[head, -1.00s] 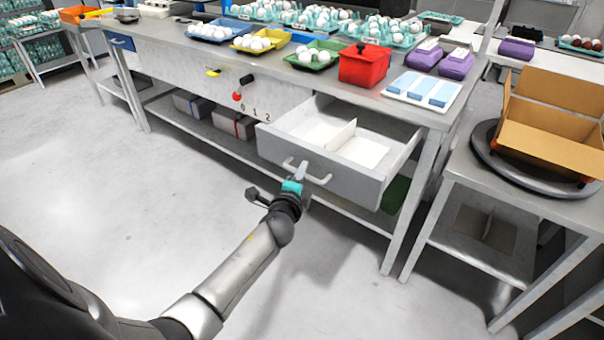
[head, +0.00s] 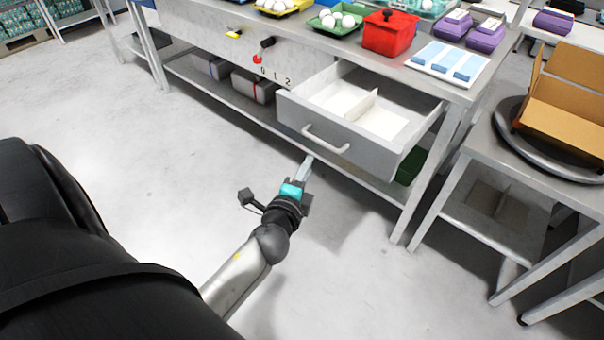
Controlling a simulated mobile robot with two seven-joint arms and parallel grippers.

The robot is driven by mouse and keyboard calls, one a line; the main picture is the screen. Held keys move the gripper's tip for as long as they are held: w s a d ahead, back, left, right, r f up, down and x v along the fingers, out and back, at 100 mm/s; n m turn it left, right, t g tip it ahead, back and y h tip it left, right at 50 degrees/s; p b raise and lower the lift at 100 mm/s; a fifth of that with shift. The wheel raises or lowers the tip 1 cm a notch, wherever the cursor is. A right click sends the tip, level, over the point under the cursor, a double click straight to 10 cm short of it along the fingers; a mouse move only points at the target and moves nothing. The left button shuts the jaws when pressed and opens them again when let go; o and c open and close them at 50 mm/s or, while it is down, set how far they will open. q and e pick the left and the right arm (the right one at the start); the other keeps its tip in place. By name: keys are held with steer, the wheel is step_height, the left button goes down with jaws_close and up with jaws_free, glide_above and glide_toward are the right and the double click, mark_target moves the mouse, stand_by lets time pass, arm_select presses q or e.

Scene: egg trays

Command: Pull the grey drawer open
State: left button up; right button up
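The grey drawer (head: 308,118) stands pulled out from under the metal table, its inside with a white divider showing. Its pale bar handle (head: 325,141) is on the front face. My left gripper (head: 306,163) is just below and in front of the handle, apart from it as far as I can see, with nothing visible in it. My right gripper is not in view.
The table (head: 383,62) carries a red pot (head: 388,36), egg trays and a white board with blue blocks (head: 447,62). A side table with an open cardboard box (head: 568,95) stands at right. The floor (head: 130,150) before the drawer is clear.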

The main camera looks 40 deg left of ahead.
arm_select(q)
steer(key=shift+v, duration=1.45)
steer(key=s+d+f+n+g+h, duration=0.1)
steer(key=s+d+f+n+g, duration=0.15)
steer(key=f, duration=0.65)
steer(key=s+d+f+n+g+h, duration=0.15)
steer(key=s+f, duration=0.25)
steer(key=f, duration=0.5)
steer(key=s+d+f+n+g+h, duration=0.1)
steer(key=s+f+n+g, duration=0.15)
steer(key=f, duration=0.55)
steer(key=s+f+n+g, duration=0.3)
steer(key=s+f, duration=0.3)
steer(key=s, duration=0.4)
steer(key=s+f+n+g, duration=0.3)
steer(key=s+f, duration=0.4)
steer(key=s, duration=0.4)
steer(key=shift+a+f+h, duration=0.2)
steer(key=shift+f+h, duration=0.05)
steer(key=shift+h, duration=0.2)
